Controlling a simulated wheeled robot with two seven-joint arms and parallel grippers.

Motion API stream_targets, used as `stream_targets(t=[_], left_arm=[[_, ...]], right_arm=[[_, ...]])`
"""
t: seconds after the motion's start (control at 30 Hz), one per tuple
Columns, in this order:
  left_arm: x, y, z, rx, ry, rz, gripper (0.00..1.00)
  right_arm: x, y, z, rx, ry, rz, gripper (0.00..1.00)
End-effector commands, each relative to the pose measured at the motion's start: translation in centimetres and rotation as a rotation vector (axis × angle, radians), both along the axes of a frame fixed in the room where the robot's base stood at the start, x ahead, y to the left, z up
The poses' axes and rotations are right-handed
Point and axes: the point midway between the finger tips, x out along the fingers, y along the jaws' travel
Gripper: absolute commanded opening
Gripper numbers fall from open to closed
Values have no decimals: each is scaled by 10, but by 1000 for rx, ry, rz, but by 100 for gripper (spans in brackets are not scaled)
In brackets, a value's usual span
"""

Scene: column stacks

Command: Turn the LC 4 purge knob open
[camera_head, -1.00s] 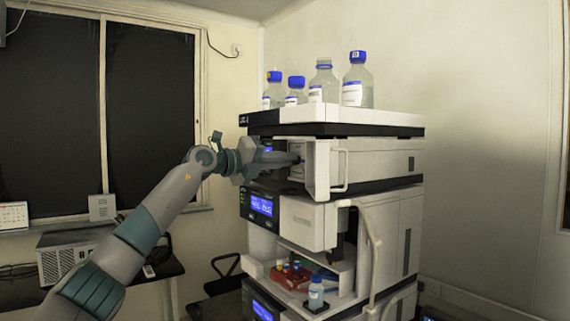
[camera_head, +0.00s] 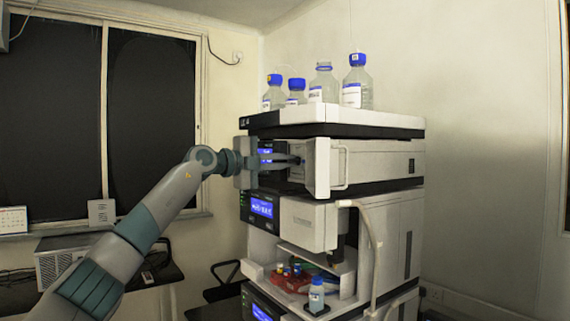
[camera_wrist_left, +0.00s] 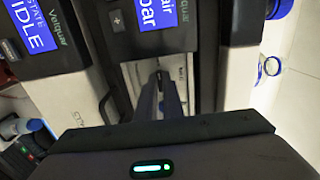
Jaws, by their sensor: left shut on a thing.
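The LC 4 stack (camera_head: 372,158) has its top module's white front door (camera_head: 320,168) swung open. My left gripper (camera_head: 299,160) reaches into the opening from the left. It is shut on the small purge knob (camera_head: 303,162), of which only a bit shows at the fingertips. In the left wrist view the two fingers (camera_wrist_left: 161,80) point into the pale recess and close around the knob, which they mostly hide. The knob's angle cannot be read. My right gripper is not in view.
Bottles with blue caps and one uncapped bottle (camera_head: 323,82) stand on top of the stack. Below are a lit display (camera_head: 261,207), a tray of small vials (camera_head: 290,283) and a blue-capped bottle (camera_head: 317,296).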

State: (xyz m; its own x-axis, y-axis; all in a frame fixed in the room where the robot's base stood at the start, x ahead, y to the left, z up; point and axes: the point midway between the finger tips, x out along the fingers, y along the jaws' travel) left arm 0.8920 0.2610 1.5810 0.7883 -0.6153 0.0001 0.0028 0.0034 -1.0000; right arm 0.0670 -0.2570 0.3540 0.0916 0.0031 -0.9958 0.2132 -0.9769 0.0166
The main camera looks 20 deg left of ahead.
Motion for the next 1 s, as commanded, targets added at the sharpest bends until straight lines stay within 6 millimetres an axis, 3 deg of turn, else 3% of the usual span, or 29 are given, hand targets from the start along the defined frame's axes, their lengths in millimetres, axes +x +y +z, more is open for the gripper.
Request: stream_targets(t=[0.37,0.4,0.47,1.0], left_arm=[[0,1,1,-5,1,2,0],[0,1,1,-5,1,2,12],[0,1,1,-5,1,2,26],[-8,8,-1,-3,1,1,26]], right_arm=[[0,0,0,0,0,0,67],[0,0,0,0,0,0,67],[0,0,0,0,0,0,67],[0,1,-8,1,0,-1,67]])
